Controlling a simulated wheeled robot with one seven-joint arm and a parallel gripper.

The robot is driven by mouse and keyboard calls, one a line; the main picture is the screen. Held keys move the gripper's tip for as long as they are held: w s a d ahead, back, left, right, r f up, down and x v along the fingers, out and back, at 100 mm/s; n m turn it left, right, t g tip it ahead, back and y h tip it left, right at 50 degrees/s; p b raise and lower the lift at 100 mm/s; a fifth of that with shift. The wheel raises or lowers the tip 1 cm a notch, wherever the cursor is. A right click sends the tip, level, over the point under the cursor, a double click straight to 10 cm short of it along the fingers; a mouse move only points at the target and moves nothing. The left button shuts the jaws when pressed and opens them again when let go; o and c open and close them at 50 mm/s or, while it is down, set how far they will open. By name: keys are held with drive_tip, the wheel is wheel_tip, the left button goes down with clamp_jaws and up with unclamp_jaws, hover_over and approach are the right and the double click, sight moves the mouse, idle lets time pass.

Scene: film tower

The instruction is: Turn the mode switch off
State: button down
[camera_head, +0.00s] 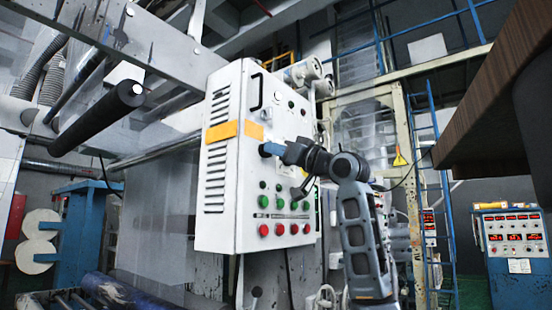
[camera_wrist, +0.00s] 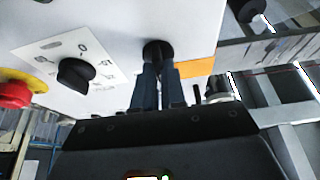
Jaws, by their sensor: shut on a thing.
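A white control cabinet (camera_head: 228,165) with orange tape stands at the middle of the head view. My gripper (camera_head: 272,150) is at its front face, just below the tape. In the wrist view, my gripper (camera_wrist: 159,68) is shut on a round black knob (camera_wrist: 156,47) on the white panel. Its fingers hide part of the knob, so I cannot read its setting. Another black rotary switch (camera_wrist: 76,73) sits to the left on a white label plate with a 0 mark and small symbols. I cannot tell from lettering which one is the mode switch.
A red mushroom button (camera_wrist: 15,92) on yellow is left of the rotary switch. Green buttons (camera_head: 263,201) and red buttons (camera_head: 264,230) sit lower on the cabinet. A black roller (camera_head: 98,117) juts out at the left. A brown slab (camera_head: 490,90) overhangs at the right.

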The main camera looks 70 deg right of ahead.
drive_tip(key=shift+d+n+g+y+b, duration=0.15)
drive_tip(key=shift+n+y+b, duration=0.35)
drive_tip(key=shift+n+y, duration=1.15)
drive_tip(key=shift+a+n+g+y+b, duration=0.1)
drive_tip(key=shift+n+y+b, duration=0.45)
drive_tip(key=shift+n, duration=2.05)
drive_tip(key=shift+d+n+g+y+b, duration=0.15)
drive_tip(key=shift+n+y+b, duration=0.35)
drive_tip(key=shift+n+y, duration=1.15)
drive_tip(key=shift+n+h, duration=0.65)
drive_tip(key=shift+n, duration=0.05)
drive_tip(key=c, duration=1.2)
unclamp_jaws()
drive_tip(key=shift+s, duration=0.1)
drive_tip(key=b+v, duration=0.1)
drive_tip(key=v, duration=0.6)
drive_tip(key=shift+s+b, duration=0.35)
drive_tip(key=shift+b, duration=0.05)
